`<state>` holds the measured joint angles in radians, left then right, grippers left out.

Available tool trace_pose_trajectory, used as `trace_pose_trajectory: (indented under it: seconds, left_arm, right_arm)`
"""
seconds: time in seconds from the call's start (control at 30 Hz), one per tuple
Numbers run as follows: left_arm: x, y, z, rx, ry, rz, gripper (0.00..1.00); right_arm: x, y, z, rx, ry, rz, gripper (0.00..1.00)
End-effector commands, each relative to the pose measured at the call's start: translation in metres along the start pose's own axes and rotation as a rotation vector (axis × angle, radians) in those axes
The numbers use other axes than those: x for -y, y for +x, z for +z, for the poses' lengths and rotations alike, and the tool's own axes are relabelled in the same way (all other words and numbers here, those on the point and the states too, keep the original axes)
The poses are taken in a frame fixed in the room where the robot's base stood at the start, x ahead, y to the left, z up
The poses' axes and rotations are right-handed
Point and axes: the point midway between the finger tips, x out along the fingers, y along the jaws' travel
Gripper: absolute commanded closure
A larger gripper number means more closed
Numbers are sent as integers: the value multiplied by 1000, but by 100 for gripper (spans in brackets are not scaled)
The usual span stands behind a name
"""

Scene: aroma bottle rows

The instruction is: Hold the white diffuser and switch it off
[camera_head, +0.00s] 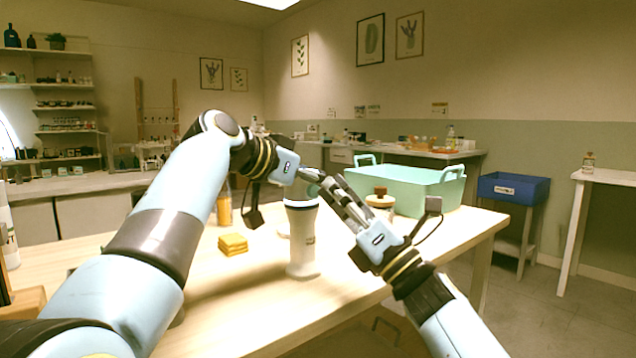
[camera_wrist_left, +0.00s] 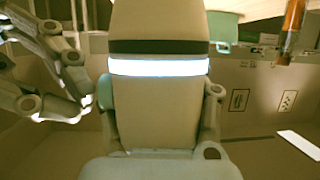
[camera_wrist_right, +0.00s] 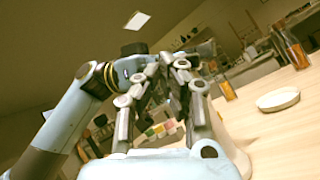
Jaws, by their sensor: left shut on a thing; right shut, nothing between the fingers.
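The white diffuser (camera_head: 303,242) stands upright on the wooden table in the head view. In the left wrist view the diffuser (camera_wrist_left: 157,100) fills the middle, with a dark band and a brightly lit pale ring. My left gripper (camera_head: 304,182) is shut on its upper part, one finger on each side. My right gripper (camera_head: 324,180) is shut and empty, its fingertips close to the diffuser's top and my left gripper. It also shows in the right wrist view (camera_wrist_right: 158,72). The arms partly hide the diffuser's top, and I cannot tell whether the right fingertips touch it.
A stack of yellow cloths (camera_head: 233,244) lies left of the diffuser. An amber bottle (camera_head: 224,205) stands behind it. A mint tray (camera_head: 415,184) and a wooden-topped jar (camera_head: 380,203) stand to the right. A blue bin (camera_head: 512,189) is farther right. The table front is fairly clear.

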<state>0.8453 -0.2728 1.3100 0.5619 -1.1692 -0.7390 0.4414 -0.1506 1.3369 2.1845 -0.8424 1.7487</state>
Motion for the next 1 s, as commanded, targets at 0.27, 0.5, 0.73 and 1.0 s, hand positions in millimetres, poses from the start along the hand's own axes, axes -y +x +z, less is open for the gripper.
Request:
trace_pose_trajectory:
  seconds: [0.27, 0.5, 0.73, 1.0]
  left_arm:
    - [0, 1, 2, 3, -3, 2, 100]
    - [-1, 1, 2, 4, -3, 2, 100]
    - [-1, 1, 2, 4, -3, 2, 100]
    - [-1, 1, 2, 4, -3, 3, 100]
  right_arm:
    - [0, 0, 0, 0, 0, 0, 100]
    - [0, 0, 0, 0, 0, 0, 100]
    - [3, 5, -3, 0, 1, 0, 100]
    - [4, 7, -4, 0, 0, 0, 100]
